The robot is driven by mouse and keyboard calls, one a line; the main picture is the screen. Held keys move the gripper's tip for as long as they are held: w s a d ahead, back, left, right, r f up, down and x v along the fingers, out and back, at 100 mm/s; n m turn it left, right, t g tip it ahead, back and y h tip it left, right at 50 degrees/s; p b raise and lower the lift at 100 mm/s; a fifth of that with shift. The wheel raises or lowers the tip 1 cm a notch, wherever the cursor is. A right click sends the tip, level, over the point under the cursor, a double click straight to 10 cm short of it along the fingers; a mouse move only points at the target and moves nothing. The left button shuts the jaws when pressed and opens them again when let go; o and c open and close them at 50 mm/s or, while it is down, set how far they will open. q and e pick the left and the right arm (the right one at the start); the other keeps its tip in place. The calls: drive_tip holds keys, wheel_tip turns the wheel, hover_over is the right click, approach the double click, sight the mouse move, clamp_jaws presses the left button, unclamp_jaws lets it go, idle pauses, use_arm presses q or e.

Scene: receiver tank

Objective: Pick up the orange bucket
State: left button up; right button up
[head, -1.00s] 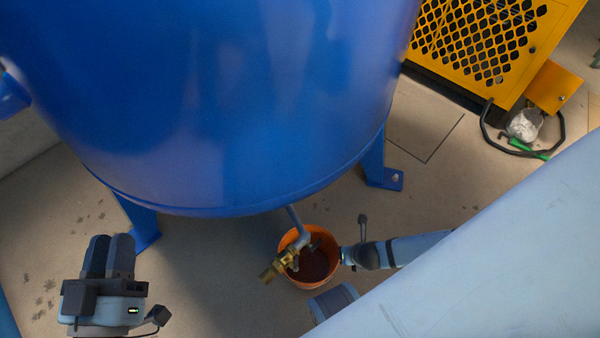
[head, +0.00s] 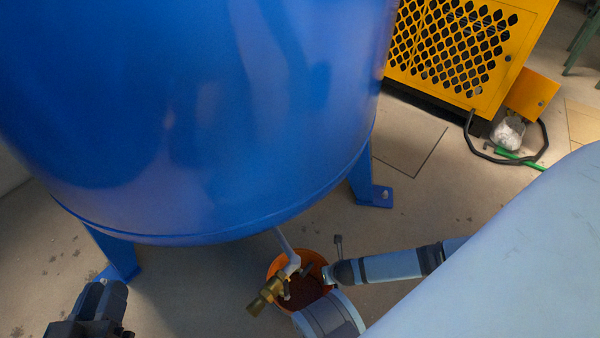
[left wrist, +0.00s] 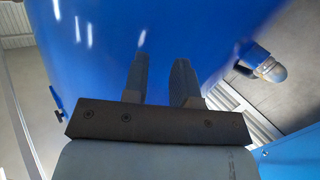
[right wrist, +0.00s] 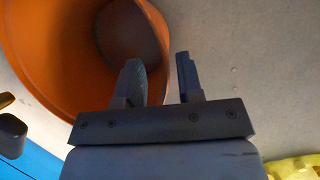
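The orange bucket (head: 311,253) stands on the floor in the head view, below the brass valve (head: 266,296) and grey outlet pipe of the blue tank (head: 220,120). Its inside looks dark reddish-brown. The valve and my right arm hide part of it. My right gripper (head: 328,276) is at the bucket's right rim. In the right wrist view the bucket (right wrist: 60,60) fills the left side; my right gripper (right wrist: 160,80) is open, with the bucket's edge between its fingers, not clamped. My left gripper (head: 98,298) is at the lower left, away from the bucket, open and empty (left wrist: 162,80).
Blue tank legs (head: 365,185) are bolted to the floor near the bucket. A yellow machine (head: 460,50) stands at the upper right, with a black hose (head: 478,150) and a clear container of white stuff (head: 508,134) beside it. The floor between is clear.

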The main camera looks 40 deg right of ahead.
drive_tip(key=shift+b+x, duration=0.4)
drive_tip(key=shift+x, duration=0.8)
clamp_jaws()
drive_tip(key=shift+r, duration=0.1)
